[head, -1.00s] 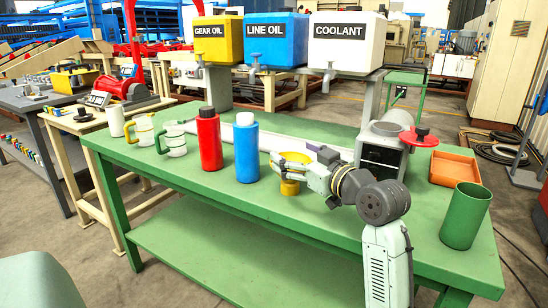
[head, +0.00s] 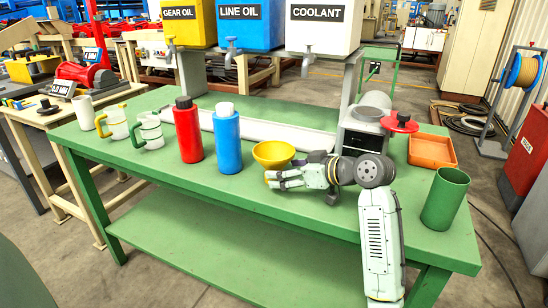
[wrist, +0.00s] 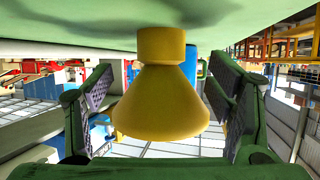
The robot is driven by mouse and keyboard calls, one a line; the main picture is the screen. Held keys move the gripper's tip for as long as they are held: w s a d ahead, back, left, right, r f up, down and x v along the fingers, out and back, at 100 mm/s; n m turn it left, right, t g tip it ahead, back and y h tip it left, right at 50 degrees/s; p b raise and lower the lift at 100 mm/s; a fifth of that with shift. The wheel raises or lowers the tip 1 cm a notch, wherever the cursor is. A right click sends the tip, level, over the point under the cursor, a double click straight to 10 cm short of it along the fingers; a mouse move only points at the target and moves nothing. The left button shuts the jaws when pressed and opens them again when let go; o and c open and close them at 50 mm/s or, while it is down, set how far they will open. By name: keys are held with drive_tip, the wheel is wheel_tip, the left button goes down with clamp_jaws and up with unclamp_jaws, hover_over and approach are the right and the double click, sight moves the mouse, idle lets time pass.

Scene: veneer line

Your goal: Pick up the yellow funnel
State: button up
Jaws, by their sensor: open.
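The yellow funnel (head: 273,153) stands on the green bench with its wide mouth up, right of the blue bottle. My gripper (head: 274,180) is low over the bench on the near side of the funnel, its fingers pointing left and hiding the funnel's lower part. In the wrist view, which is upside down, the funnel (wrist: 162,105) is centred between my two spread fingers, with its narrow end toward the bench top. Gaps show on both sides, so my gripper (wrist: 158,92) is open and not gripping it.
A red bottle (head: 188,130) and a blue bottle (head: 228,138) stand left of the funnel. Glass jugs (head: 150,131) stand farther left. A green cup (head: 445,198) and an orange tray (head: 432,151) are at the right. The bench's front left (head: 170,185) is clear.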

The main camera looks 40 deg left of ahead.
drive_tip(key=shift+x, duration=1.5)
drive_tip(key=shift+r, duration=0.1)
drive_tip(key=shift+c, duration=0.4)
drive_tip(key=c, duration=1.4)
